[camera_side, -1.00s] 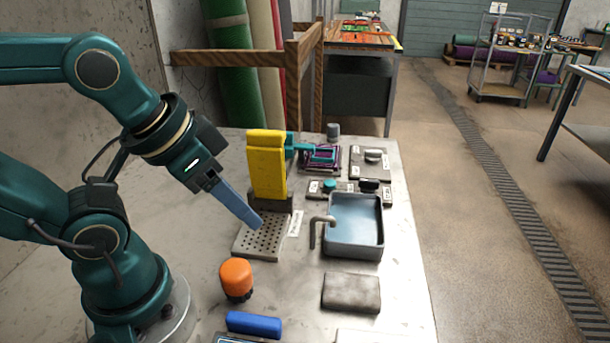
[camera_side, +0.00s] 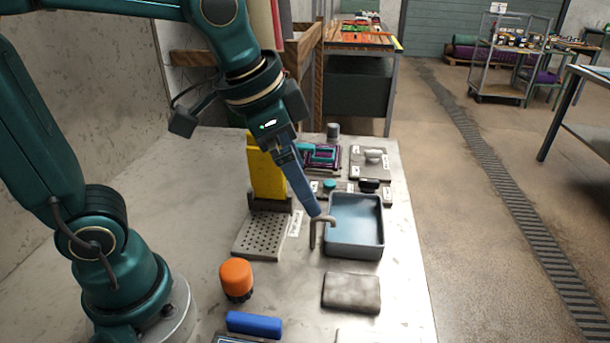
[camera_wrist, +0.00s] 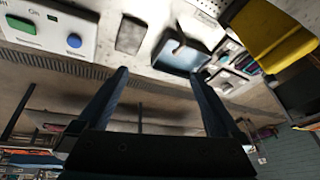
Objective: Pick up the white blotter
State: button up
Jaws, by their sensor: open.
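My gripper (camera_side: 314,211) is in the air beside the tap of the blue-grey basin in the side view. In the wrist view my gripper (camera_wrist: 161,74) has its two fingers wide apart with nothing between them. A flat greyish pad (camera_side: 351,292) lies on the bench in front of the basin, below and nearer the camera than my gripper; it also shows in the wrist view (camera_wrist: 131,34). It is the nearest match to a white blotter, but it looks grey and I cannot tell for sure that it is the blotter.
The basin (camera_side: 354,247) with its bent tap (camera_side: 313,235) stands close under my gripper. A yellow upright piece (camera_side: 267,180) stands behind a perforated plate (camera_side: 257,243). An orange-capped object (camera_side: 236,278) and a blue roll (camera_side: 253,324) are near the front.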

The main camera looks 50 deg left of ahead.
jog(key=w+d+f+m+g, duration=0.2)
jog(key=w+d+f+m, duration=0.1)
jog(key=w+d+f, duration=0.25)
jog(key=m+g, duration=0.1)
jog(key=g, duration=0.1)
send_over(353, 287)
notch_tip(353, 287, down, 8)
jog(key=shift+r, duration=0.15)
jog(key=shift+s+f, duration=0.1)
jog(key=shift+f, duration=2.25)
jog(key=c, duration=1.3)
jog(key=shift+o, duration=0.2)
jog(key=shift+r, duration=0.1)
jog(key=shift+r, duration=0.6)
notch_tip(353, 287, up, 3)
jog(key=shift+f, duration=0.15)
jog(key=a+r, duration=0.7)
jog(key=a, duration=0.4)
jog(key=shift+s+a, duration=0.35)
jog(key=shift+s, duration=0.05)
